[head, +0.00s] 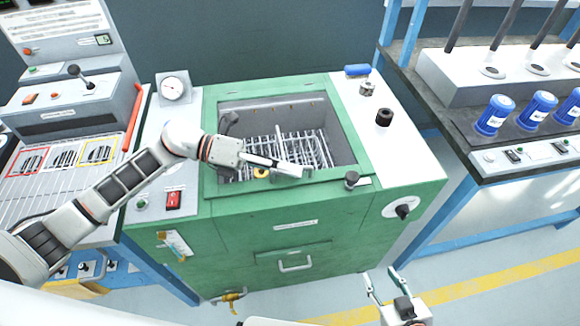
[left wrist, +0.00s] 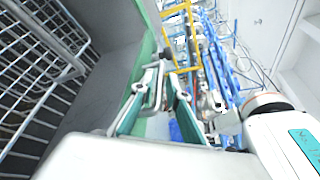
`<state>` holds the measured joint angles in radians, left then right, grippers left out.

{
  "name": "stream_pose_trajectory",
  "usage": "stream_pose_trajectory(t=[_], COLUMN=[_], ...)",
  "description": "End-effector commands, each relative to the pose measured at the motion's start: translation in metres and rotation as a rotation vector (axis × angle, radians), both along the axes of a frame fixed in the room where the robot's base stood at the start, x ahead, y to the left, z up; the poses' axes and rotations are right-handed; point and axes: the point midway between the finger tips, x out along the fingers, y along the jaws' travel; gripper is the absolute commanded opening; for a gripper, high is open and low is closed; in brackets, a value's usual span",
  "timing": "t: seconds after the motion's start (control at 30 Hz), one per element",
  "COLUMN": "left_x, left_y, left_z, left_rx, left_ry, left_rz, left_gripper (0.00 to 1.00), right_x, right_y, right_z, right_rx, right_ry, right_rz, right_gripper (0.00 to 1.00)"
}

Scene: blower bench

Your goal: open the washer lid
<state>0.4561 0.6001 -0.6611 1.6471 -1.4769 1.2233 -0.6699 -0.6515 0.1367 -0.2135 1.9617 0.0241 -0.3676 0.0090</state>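The washer (head: 295,240) is a green cabinet with a white top edge on both sides. Its basin (head: 340,140) is uncovered, and a wire rack (head: 305,145) shows inside; the rack also shows at the left of the left wrist view (left wrist: 30,75). I cannot make out a separate lid panel. My left gripper (head: 285,168) is over the front part of the basin opening, with its fingers apart in the left wrist view (left wrist: 167,85). Nothing clear shows between them. My right gripper (head: 383,285) is open and empty, low in front of the washer.
A round gauge (head: 173,89) and red switch (head: 173,200) are on the washer's left side. A blue item (head: 357,70) and black knobs are on the right. A bench with blue cups (head: 494,115) stands at right.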

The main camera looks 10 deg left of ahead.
Motion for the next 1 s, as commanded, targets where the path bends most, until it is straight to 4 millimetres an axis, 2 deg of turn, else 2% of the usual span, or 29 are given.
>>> stream_pose_trajectory(t=[0.3,0.37,0.4,0.67,0.87,1.0], left_x=[0.000,0.000,0.000,0.000,0.003,0.009], left_y=[-0.004,-0.004,-0.004,-0.003,-0.002,0.000], left_z=[-0.001,-0.001,-0.001,0.002,0.024,0.055], left_rx=[0.000,0.000,0.000,-0.002,-0.019,-0.043], left_ry=[0.001,0.001,0.001,0.006,0.055,0.129], left_rz=[0.000,0.000,0.000,0.000,-0.001,-0.001], left_gripper=[0.15,0.02,0.00,0.00,0.00,0.00], right_x=[0.002,0.002,0.002,0.002,0.003,0.005], right_y=[-0.001,-0.001,-0.001,-0.001,-0.002,-0.002], right_z=[0.003,0.003,0.003,0.003,0.010,0.021], right_rx=[-0.001,-0.002,-0.002,-0.003,-0.004,-0.004], right_ry=[-0.007,-0.006,-0.006,-0.005,-0.007,-0.011], right_rz=[0.000,0.001,0.001,0.001,0.001,0.001], right_gripper=[0.40,0.40,0.40,0.40,0.40,0.40])
